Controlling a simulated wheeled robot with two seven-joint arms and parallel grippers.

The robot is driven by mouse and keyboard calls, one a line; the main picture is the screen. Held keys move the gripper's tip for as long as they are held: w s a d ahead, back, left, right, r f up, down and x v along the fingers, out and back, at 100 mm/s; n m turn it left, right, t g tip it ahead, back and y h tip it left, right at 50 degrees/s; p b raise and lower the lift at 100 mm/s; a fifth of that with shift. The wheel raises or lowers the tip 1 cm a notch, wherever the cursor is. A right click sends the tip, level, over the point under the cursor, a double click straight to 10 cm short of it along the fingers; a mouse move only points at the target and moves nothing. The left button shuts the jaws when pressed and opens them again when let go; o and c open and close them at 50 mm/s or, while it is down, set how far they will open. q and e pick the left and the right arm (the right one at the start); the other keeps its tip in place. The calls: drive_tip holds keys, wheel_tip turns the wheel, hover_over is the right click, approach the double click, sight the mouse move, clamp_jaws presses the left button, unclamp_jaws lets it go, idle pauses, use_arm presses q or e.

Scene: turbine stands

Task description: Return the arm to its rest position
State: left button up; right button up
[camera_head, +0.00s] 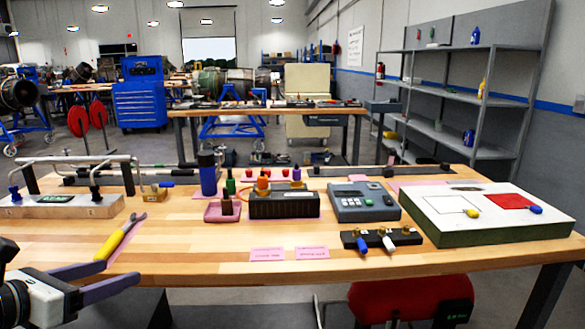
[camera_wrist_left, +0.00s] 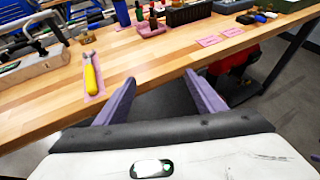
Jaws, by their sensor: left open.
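My left gripper (camera_head: 112,279) is at the lower left of the head view, in front of the table's near edge. Its two purple fingers are spread wide with nothing between them. In the left wrist view the open fingers (camera_wrist_left: 162,97) point toward the table edge, with dark floor between them. The wooden table (camera_head: 205,262) carries the tools. Yellow-handled pliers (camera_head: 118,240) lie on a pink mat near the left of the table, just beyond the gripper and apart from it. They also show in the left wrist view (camera_wrist_left: 91,77). My right gripper is not in view.
A metal manifold block (camera_head: 65,206) stands at the table's left. A blue bottle (camera_head: 208,174), a black battery-like box (camera_head: 284,203), a grey meter (camera_head: 362,201) and a white-topped board (camera_head: 480,212) fill the middle and right. A red stool (camera_head: 410,298) stands below the front edge.

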use_arm(q)
drive_tip(key=s+d+f+n+t+h, duration=0.3)
drive_tip(key=s+d+f+n, duration=0.2)
drive_tip(key=d+f+n, duration=0.7)
drive_tip(key=s+a+f+n+g+y, duration=0.1)
drive_tip(key=s+a+f+n+y, duration=0.15)
drive_tip(key=f+n, duration=0.4)
drive_tip(key=s+a+f+n+y, duration=0.1)
drive_tip(key=s+f+n+y, duration=0.25)
drive_tip(key=n, duration=0.65)
drive_tip(key=s+d+f+n+g, duration=0.2)
drive_tip(key=s+d+f+n, duration=0.1)
drive_tip(key=s+f, duration=0.3)
drive_tip(key=s+d+f+n+g, duration=0.3)
drive_tip(key=s+d+f+n, duration=0.1)
drive_tip(key=s+f+n, duration=0.2)
wheel_tip(320, 180, down, 3)
drive_tip(key=shift+s+d+r+g+h, duration=0.1)
drive_tip(key=shift+s+d+g+h, duration=0.2)
drive_tip(key=shift+s, duration=0.3)
